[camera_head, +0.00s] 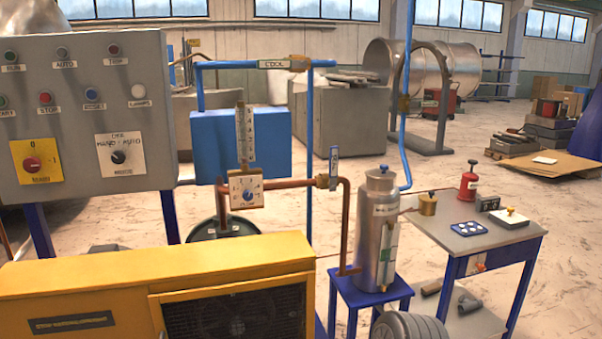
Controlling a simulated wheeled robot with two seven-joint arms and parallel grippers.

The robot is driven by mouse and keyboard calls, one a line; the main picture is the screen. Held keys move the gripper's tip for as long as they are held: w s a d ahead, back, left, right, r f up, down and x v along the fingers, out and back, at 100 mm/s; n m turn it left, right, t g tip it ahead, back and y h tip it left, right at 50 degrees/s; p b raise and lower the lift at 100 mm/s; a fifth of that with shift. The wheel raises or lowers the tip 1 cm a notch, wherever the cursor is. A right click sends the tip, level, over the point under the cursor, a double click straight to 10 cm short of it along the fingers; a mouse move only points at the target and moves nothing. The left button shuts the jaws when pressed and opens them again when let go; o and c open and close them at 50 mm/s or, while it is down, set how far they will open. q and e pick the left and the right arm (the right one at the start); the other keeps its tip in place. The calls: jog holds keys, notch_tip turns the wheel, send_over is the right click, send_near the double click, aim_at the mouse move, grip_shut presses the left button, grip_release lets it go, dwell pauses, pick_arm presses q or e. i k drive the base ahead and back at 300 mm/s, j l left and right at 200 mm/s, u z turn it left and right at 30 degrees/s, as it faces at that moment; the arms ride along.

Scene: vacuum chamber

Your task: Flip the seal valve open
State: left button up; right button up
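A brass valve body (322,182) sits on the horizontal copper pipe (285,184), left of the silver cylinder. Its flat blue lever (334,165) stands upright, across the line of the pipe. The lever carries a small label that is too small to read, so I cannot tell for sure that this is the seal valve. Neither of my grippers shows in the head view.
A yellow machine (190,262) fills the lower left, below a grey control panel (85,110). The silver cylinder (377,235) stands on a blue stool (342,284). A small table (505,240) with several small items stands at the right. Open floor lies behind it.

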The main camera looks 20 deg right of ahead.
aim_at(334, 149)
jog(key=i+l+z, duration=0.25)
jog(key=i+l, duration=0.55)
jog(key=l, duration=0.1)
